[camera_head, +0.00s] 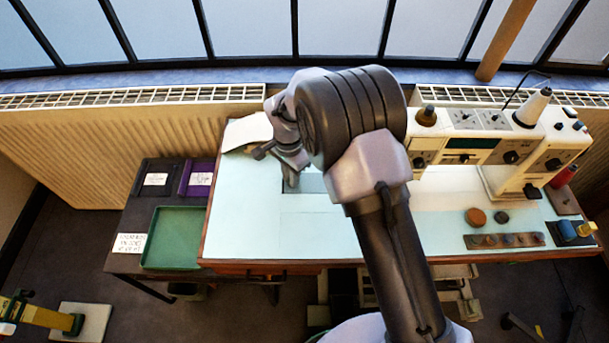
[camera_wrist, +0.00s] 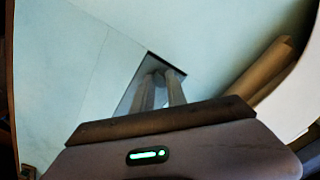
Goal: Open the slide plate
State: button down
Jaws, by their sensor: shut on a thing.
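The light blue tabletop (camera_head: 240,225) has a thin seam outlining a pale panel, which looks like the slide plate (camera_head: 305,215). A grey patch, seemingly an opening in the top, shows beside my fingertips. My gripper (camera_head: 291,184) points down at this patch, left of my arm. In the wrist view, the two grey fingers of my gripper (camera_wrist: 160,88) are close together within the dark, sharp-cornered patch. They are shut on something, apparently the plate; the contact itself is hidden. My arm hides part of the table on the right.
A cream sewing machine (camera_head: 485,145) stands at the table's right. Round pieces (camera_head: 476,217) and a strip of small parts (camera_head: 505,240) lie at front right. A green tray (camera_head: 174,237) sits on the left side table. Radiators (camera_head: 130,135) stand behind.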

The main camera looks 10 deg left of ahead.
jog(key=shift+a, duration=0.1)
jog(key=c, duration=1.3)
grip_release()
notch_tip(320, 180, up, 17)
jog(key=p, duration=0.6)
jog(key=shift+r, duration=0.2)
